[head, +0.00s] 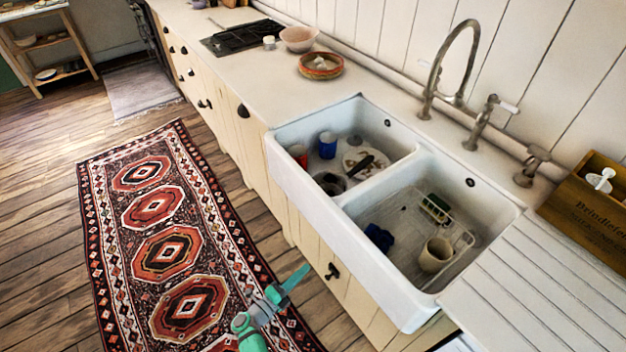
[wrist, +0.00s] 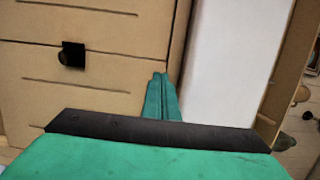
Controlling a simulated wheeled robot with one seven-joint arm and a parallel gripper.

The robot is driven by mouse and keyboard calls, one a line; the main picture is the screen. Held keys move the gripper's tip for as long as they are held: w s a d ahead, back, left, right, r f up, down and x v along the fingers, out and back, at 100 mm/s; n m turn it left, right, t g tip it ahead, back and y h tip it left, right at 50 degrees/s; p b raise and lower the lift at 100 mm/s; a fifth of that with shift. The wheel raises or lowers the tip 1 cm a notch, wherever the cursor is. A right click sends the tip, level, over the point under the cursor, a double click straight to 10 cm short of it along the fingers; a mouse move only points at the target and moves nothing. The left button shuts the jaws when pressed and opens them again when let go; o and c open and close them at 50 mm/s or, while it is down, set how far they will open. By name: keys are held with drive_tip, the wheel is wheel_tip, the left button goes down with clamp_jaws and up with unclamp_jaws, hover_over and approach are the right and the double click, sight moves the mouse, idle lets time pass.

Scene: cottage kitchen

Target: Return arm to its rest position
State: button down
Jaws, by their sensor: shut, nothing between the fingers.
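My gripper (head: 296,277) shows at the bottom middle of the head view, green, in front of the cream cabinets and below the sink's front edge. In the wrist view its two green fingers (wrist: 161,97) lie together, shut, with nothing between them. The fingers point toward the cabinet fronts. A drawer front with a black knob (wrist: 72,54) is at the left of the wrist view, and a white panel (wrist: 228,62) is to the right. My gripper appears apart from these surfaces.
A white double sink (head: 372,250) holds cups, a plate and a rack. The counter (head: 225,72) runs to the back with a hob (head: 243,38) and bowls. A wooden box (head: 590,215) stands at right. A patterned rug (head: 165,250) covers the open floor at left.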

drive_tip(key=s+d+r+n+t+y, duration=0.3)
drive_tip(key=s+d+r+n, duration=0.1)
drive_tip(key=s+n, duration=0.15)
drive_tip(key=s+d+r+n+t+y, duration=0.3)
drive_tip(key=s+d+n, duration=0.15)
drive_tip(key=s, duration=0.25)
drive_tip(key=s+a+r+n+g+y, duration=0.1)
drive_tip(key=s+r+n+g+y, duration=0.1)
drive_tip(key=s+r+n, duration=0.6)
drive_tip(key=s+a+r+n+g+y, duration=0.2)
drive_tip(key=s+r+n, duration=0.6)
drive_tip(key=s, duration=0.9)
wheel_tip(320, 180, up, 3)
drive_tip(key=shift+r+y, duration=0.1)
drive_tip(key=shift+y, duration=0.8)
